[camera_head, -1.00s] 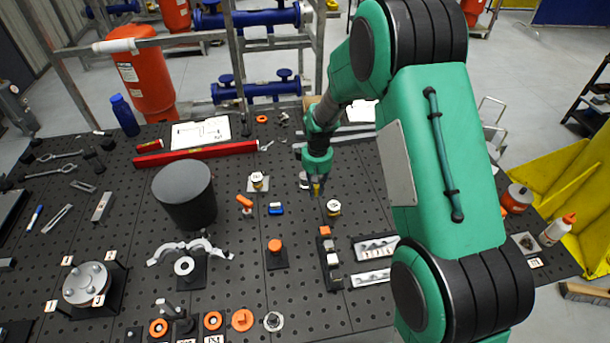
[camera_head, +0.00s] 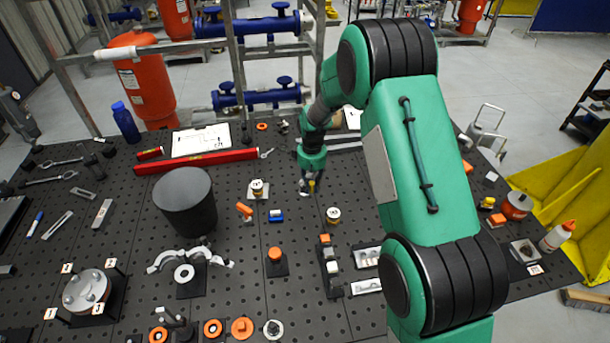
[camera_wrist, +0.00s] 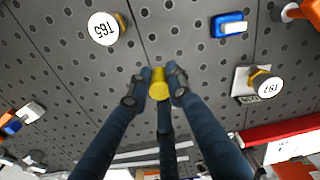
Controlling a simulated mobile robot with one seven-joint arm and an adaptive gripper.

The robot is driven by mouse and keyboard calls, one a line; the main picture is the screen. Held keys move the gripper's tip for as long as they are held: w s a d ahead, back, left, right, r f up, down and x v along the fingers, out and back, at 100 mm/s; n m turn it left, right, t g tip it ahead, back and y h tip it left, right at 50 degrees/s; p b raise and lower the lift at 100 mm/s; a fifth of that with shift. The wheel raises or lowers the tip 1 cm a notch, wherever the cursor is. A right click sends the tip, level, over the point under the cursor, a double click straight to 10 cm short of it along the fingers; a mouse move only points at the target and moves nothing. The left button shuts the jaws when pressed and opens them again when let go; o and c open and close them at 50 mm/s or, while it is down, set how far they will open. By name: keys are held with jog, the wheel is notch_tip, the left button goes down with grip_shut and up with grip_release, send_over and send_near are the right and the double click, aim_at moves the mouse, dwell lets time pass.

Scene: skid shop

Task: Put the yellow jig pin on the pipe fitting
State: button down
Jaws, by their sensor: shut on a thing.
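The yellow jig pin (camera_wrist: 159,84) is between the fingertips of my gripper (camera_wrist: 158,86) in the wrist view. The gripper is shut on it, over the dark perforated table. In the head view the gripper (camera_head: 310,186) is small and up-left of a brass-coloured piece with a round white top (camera_head: 333,214). That piece also shows in the wrist view (camera_wrist: 106,28), apart from the pin. A similar piece (camera_head: 257,188) stands on a pale plate, left of the gripper; it shows in the wrist view too (camera_wrist: 265,84). I cannot tell which thing is the pipe fitting.
A blue block (camera_head: 276,216) and an orange part (camera_head: 244,211) lie left of the gripper. A dark cylinder (camera_head: 186,203) stands further left. A red level (camera_head: 196,161) lies behind. Dark blocks (camera_head: 330,266) stand in front. Bare table lies between these things.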

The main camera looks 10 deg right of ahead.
jog(key=w, duration=0.7)
jog(key=w+f+p, duration=0.1)
jog(key=w, duration=0.2)
jog(key=shift+w+a, duration=0.2)
jog(key=shift+a, duration=0.1)
jog(key=shift+f+p, duration=0.3)
jog(key=shift+f, duration=1.4)
jog(key=shift+f, duration=0.2)
jog(key=c, duration=1.6)
grip_release()
jog(key=shift+r, duration=0.15)
notch_tip(320, 180, up, 12)
jog(key=shift+r+b, duration=0.1)
jog(key=shift+b, duration=0.5)
